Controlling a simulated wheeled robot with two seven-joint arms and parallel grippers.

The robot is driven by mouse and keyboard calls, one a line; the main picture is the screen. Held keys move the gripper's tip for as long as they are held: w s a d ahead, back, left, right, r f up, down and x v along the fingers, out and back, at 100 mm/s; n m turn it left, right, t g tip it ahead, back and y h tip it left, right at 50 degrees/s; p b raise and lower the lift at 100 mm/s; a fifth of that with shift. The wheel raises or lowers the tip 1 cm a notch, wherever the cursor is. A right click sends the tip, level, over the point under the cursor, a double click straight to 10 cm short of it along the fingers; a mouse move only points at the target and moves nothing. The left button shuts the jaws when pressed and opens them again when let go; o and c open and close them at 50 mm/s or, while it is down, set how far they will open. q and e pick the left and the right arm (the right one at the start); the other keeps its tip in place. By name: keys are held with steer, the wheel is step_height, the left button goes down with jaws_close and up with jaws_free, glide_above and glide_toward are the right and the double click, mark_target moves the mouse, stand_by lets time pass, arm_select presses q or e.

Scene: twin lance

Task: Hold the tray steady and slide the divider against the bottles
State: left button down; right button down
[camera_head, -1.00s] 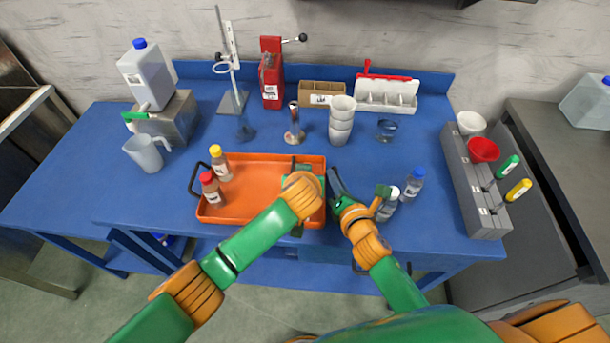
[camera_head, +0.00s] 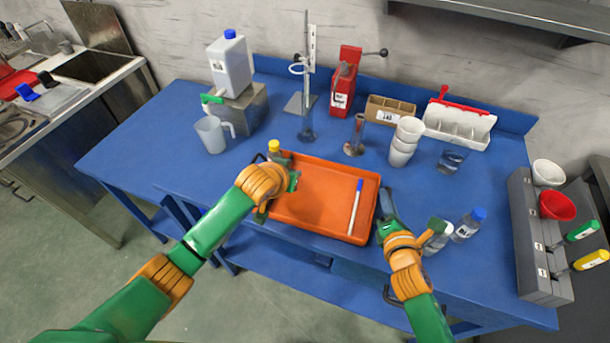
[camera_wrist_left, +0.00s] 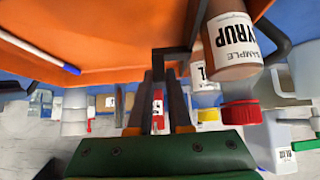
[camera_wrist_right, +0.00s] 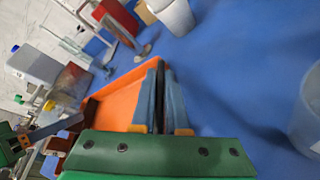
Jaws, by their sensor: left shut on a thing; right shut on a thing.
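The orange tray (camera_head: 312,212) lies on the blue table. My right gripper (camera_head: 386,208) is shut at its right end, on the tray's handle, which the fingers mostly hide; the right wrist view shows the tray edge (camera_wrist_right: 118,100) beside the shut fingers. My left gripper (camera_head: 286,182) is at the tray's left end, shut on the dark divider (camera_wrist_left: 174,52). The red-capped syrup bottle (camera_wrist_left: 232,45) is close beside the divider in the left wrist view; whether they touch is unclear. The yellow-capped bottle (camera_head: 274,147) shows behind my left gripper, which hides the red-capped one in the head view.
A blue-capped white pen (camera_head: 355,207) lies in the tray's right part. Clear bottles (camera_head: 467,225) stand right of my right gripper. Stacked cups (camera_head: 405,142), a beaker (camera_head: 452,158) and a jug (camera_head: 212,134) stand behind. The tray's middle is clear.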

arm_select(q)
steer(key=shift+a, duration=0.15)
steer(key=c, duration=0.8)
jaws_free()
steer(key=shift+c, duration=0.2)
steer(key=v, duration=1.2)
arm_select(e)
steer(key=c, duration=0.8)
jaws_free()
steer(key=shift+c, duration=0.2)
